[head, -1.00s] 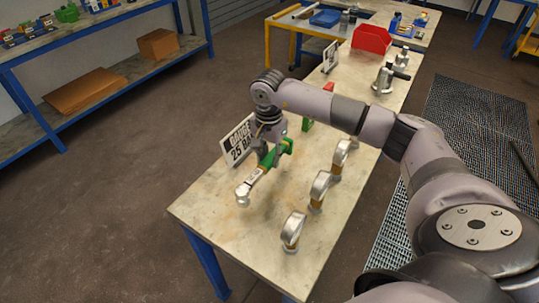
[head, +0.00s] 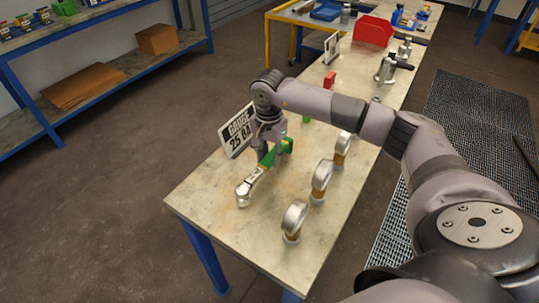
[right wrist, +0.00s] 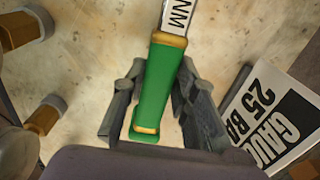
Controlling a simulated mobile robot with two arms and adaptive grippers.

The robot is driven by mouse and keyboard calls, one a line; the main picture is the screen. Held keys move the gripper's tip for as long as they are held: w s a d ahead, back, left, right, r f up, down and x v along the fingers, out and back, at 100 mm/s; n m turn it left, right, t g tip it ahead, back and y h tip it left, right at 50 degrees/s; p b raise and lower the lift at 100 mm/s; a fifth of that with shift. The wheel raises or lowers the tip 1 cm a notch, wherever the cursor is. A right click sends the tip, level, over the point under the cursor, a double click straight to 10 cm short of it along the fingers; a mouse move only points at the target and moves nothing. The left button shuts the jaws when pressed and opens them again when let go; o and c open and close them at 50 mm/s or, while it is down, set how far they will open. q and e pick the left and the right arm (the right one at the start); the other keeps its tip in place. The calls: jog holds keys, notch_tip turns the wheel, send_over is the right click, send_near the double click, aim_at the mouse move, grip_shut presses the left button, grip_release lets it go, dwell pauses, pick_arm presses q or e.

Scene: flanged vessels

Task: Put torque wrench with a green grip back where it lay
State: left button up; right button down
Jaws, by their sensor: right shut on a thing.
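The torque wrench has a green grip (right wrist: 158,85) and a silver head (head: 243,193). My right gripper (head: 267,148) is shut on the green grip, pointing down over the left side of the workbench (head: 205,195). In the right wrist view its fingers (right wrist: 160,108) stand on both sides of the grip, and the wrench shaft (right wrist: 177,14) runs out of the top of the picture. The wrench is close to the bench top; I cannot tell whether it touches. My left gripper is not in view.
A "GAUGE 25 BAR" sign (head: 238,131) stands close beside my right gripper. Several round gauges (head: 294,220) on brass stems line the right side of the bench. A red bin (head: 372,33) and metal fittings (head: 386,70) stand farther back. The near bench corner is clear.

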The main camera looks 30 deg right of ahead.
aim_at(269, 157)
jog(key=shift+f+b, duration=0.3)
jog(key=c, duration=1.3)
grip_release()
jog(key=shift+c, duration=0.2)
jog(key=shift+o, duration=0.7)
jog(key=shift+f, duration=0.1)
notch_tip(269, 157, up, 12)
